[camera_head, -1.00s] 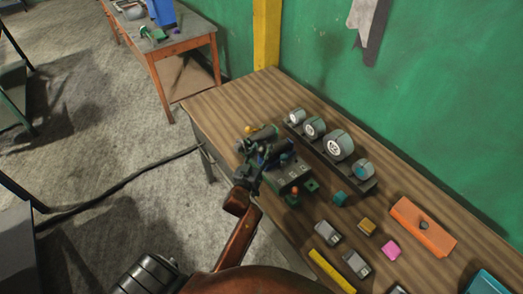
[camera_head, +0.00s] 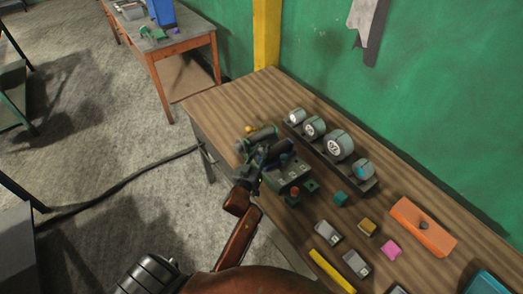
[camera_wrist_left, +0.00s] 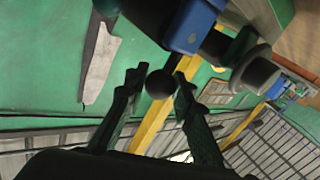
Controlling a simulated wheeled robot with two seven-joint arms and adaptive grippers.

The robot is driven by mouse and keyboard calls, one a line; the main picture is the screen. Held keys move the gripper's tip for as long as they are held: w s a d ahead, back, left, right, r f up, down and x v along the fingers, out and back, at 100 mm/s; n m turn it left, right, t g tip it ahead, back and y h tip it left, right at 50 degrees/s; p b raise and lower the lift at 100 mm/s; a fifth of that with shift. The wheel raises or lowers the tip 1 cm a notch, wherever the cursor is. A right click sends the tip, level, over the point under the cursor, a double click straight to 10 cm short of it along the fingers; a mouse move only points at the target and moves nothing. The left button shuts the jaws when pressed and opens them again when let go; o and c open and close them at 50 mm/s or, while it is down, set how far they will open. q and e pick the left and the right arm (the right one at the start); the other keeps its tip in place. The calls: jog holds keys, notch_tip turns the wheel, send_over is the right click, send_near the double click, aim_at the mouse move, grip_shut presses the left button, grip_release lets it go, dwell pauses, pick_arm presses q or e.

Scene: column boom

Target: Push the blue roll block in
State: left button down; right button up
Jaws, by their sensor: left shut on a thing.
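My left gripper (camera_head: 262,166) is at the dark and green machine (camera_head: 292,170) on the wooden workbench. In the left wrist view its two fingers (camera_wrist_left: 158,80) are shut on a dark round ball knob (camera_wrist_left: 160,85). The blue block (camera_wrist_left: 194,26) shows at the top of the left wrist view, on a dark part of the machine, just above and right of the fingertips and apart from them. In the head view the gripper and dark parts largely hide the block. My right gripper is not in view.
The bench's far left corner (camera_head: 215,103) is clear.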

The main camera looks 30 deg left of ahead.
pick_arm(q)
jog(key=a, duration=0.1)
jog(key=w+a+p, duration=0.1)
jog(key=a, duration=0.1)
jog(key=shift+w+a, duration=0.2)
jog(key=c, duration=2.1)
grip_release()
jog(key=shift+d, duration=0.15)
jog(key=o, duration=0.5)
jog(key=s, duration=0.4)
jog(key=s+d, duration=0.1)
jog(key=s, duration=0.3)
jog(key=s+d, duration=0.1)
jog(key=s, duration=0.3)
jog(key=shift+d, duration=0.15)
